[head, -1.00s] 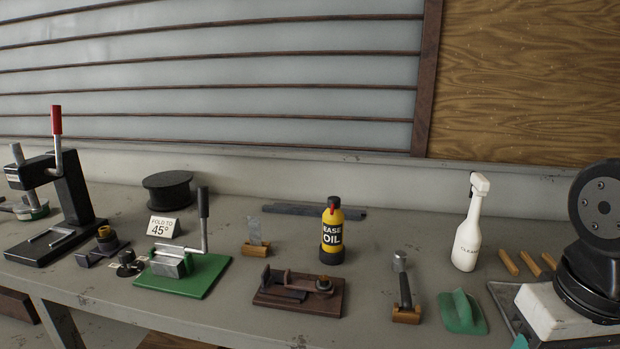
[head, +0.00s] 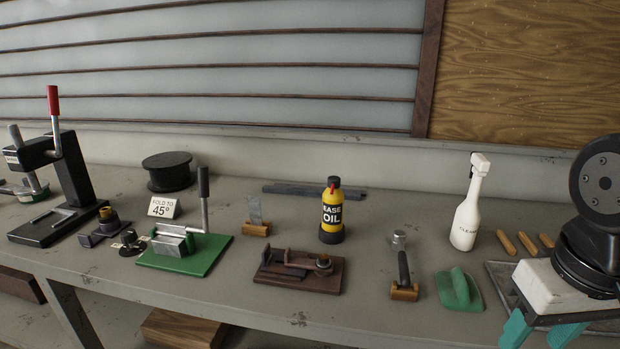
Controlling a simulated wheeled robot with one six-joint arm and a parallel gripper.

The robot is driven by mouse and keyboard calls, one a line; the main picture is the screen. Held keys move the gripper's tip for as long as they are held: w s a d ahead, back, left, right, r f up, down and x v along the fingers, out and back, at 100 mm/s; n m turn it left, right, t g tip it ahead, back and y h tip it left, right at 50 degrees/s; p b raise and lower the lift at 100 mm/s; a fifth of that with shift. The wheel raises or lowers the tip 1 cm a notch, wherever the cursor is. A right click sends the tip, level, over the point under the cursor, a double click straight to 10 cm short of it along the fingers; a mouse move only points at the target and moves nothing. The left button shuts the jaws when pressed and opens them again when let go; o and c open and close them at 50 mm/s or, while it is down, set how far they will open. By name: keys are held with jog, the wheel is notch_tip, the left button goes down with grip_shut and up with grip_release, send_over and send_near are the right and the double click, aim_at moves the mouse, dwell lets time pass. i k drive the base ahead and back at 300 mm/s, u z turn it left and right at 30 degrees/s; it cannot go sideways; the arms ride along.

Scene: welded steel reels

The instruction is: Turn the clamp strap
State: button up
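A brown fixture plate (head: 330,285) lies on the bench near the middle front. On it are a dark flat bar (head: 284,271), which may be the clamp strap, and a round knob or nut (head: 323,262) with a brassy centre at the right end. From this distance I cannot tell exactly how the bar sits or whether it is held down.
A green bending jig (head: 200,262) stands left of the fixture, with an oil bottle (head: 331,215) behind it. A hammer (head: 403,270) on a wooden rest, a green-handled float (head: 459,290) and a white spray bottle (head: 467,210) stand to its right. A black press (head: 70,185) is far left.

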aim_at(289, 261)
jog(key=k, duration=1.3)
jog(key=u, duration=0.8)
jog(key=i, duration=1.75)
jog(key=z, duration=0.55)
